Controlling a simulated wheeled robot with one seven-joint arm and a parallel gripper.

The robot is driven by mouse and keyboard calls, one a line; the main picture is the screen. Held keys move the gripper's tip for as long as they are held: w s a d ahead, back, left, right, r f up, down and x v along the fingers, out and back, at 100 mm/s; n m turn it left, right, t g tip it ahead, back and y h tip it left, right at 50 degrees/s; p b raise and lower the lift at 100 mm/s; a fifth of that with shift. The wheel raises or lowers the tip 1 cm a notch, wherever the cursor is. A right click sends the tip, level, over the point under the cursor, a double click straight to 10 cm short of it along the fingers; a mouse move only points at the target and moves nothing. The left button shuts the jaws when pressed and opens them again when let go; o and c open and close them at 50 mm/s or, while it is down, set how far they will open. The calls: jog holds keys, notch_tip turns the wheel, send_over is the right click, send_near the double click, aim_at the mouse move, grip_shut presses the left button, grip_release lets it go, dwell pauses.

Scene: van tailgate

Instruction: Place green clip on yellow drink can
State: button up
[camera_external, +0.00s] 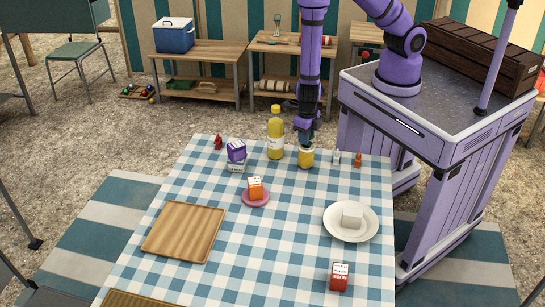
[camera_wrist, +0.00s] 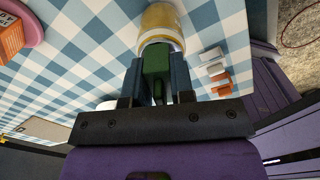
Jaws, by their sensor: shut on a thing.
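The yellow drink can (camera_external: 306,161) stands upright near the far edge of the checked table. It also shows at the top of the wrist view (camera_wrist: 162,22), right beyond my fingertips. My gripper (camera_external: 306,139) points down just above the can. In the wrist view my gripper (camera_wrist: 157,66) is shut on the green clip (camera_wrist: 156,60), which sits between the two blue-grey fingers. The clip's far end is against or very close to the can's top in the picture; I cannot tell whether they touch. In the outside view the clip is mostly hidden by the fingers.
A yellow bottle (camera_external: 275,135) stands close left of the can. White (camera_external: 336,158) and orange (camera_external: 358,160) clips stand to its right. A purple box (camera_external: 236,151), a pink plate (camera_external: 256,201), a white plate (camera_external: 337,232), a red box (camera_external: 339,276) and a wooden board (camera_external: 184,232) are farther off.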

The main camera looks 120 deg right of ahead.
jog(key=shift+f, duration=0.1)
jog(key=o, duration=0.9)
